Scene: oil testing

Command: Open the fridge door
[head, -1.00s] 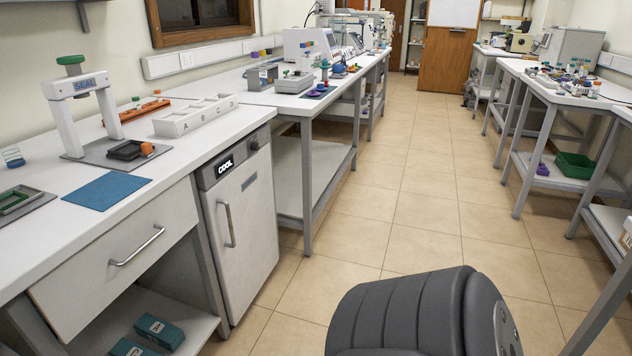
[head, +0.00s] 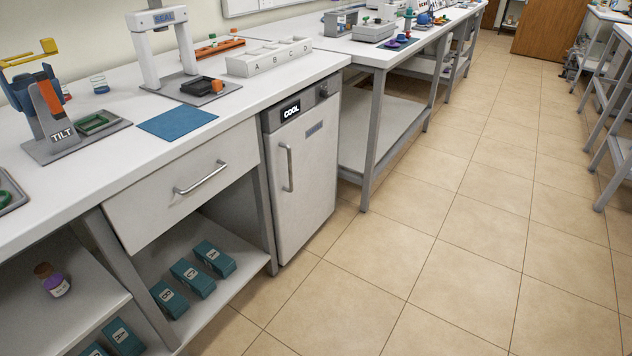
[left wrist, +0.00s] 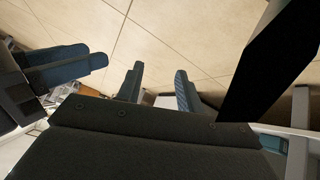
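The small white fridge (head: 302,190) stands under the bench in the middle of the head view. Neither gripper shows in the head view. In the left wrist view, two blue fingers of my left gripper (left wrist: 159,90) stand apart with nothing seen between them. Another pair of blue fingers, seemingly my right gripper (left wrist: 65,65), shows at the left; its opening is unclear. The fridge cannot be made out in the left wrist view.
A drawer (head: 183,180) with a metal handle is left of the fridge, above a shelf with teal boxes (head: 192,278). A bench leg (head: 374,140) stands to the fridge's right. The tiled floor (head: 440,265) in front and to the right is clear.

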